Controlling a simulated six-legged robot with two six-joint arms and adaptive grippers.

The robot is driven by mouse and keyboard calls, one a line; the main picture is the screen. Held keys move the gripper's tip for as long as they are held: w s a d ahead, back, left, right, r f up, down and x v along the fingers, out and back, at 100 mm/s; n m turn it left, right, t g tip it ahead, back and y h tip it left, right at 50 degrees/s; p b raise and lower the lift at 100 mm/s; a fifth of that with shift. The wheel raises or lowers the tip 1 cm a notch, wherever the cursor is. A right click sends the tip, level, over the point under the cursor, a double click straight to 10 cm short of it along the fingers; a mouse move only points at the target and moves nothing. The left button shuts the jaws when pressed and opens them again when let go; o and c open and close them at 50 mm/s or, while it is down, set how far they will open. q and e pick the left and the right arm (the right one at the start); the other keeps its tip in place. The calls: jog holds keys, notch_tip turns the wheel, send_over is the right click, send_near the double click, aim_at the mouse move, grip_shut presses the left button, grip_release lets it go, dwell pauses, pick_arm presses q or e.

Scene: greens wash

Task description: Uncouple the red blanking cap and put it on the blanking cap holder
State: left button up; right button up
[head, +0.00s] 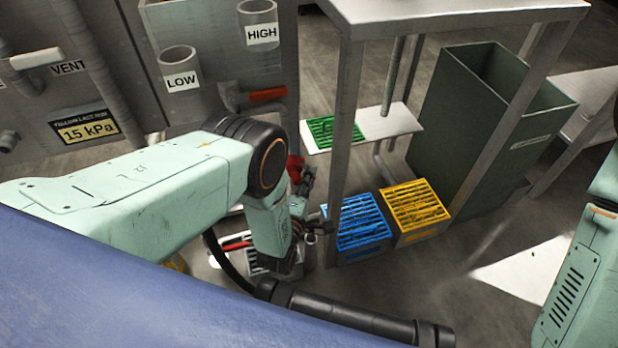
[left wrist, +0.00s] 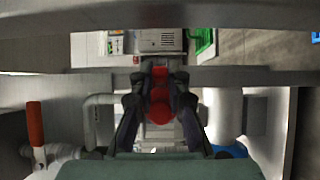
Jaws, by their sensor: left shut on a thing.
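My left gripper (head: 304,190) is low beside the grey cabinet, left of the metal table leg. A red piece, apparently the red blanking cap (head: 295,167), shows at its fingers. In the left wrist view the two dark fingers (left wrist: 160,98) are closed around the red cap (left wrist: 159,114), which lies between them. I cannot tell whether the cap is still on a fitting, as the fingers and arm hide its far side. I cannot tell which thing is the blanking cap holder. My right gripper is out of view; only part of that arm shows at the right edge.
Cups marked LOW (head: 179,67) and HIGH (head: 258,22) and a red-handled valve (head: 267,95) are on the cabinet. Blue (head: 362,247) and yellow (head: 420,233) crates stand right of the table leg (head: 342,120). A green bin (head: 462,150) stands behind them.

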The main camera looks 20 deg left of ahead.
pick_arm(q)
grip_shut()
jog(key=shift+w+d+n+y, duration=0.15)
jog(key=shift+d+n+y, duration=0.15)
jog(key=shift+y, duration=0.25)
jog(key=shift+w+d+n+y, duration=0.1)
jog(key=shift+d+n+y, duration=0.05)
jog(key=shift+n+y, duration=0.35)
jog(key=shift+w+d+n+g+y, duration=0.1)
jog(key=shift+w+n+g+y, duration=0.1)
jog(key=shift+n+y, duration=0.45)
jog(key=shift+w+d+n+g+y, duration=0.2)
jog(key=shift+n+y, duration=0.1)
jog(key=shift+y, duration=0.6)
jog(key=shift+w+d+n+g+y, duration=0.1)
jog(key=shift+w+n+g+y, duration=0.1)
jog(key=shift+n+y, duration=0.45)
jog(key=o, duration=0.7)
grip_release()
jog(key=shift+c, duration=0.2)
jog(key=shift+s+a+m, duration=0.1)
jog(key=shift+a+m, duration=0.05)
jog(key=shift+m, duration=0.25)
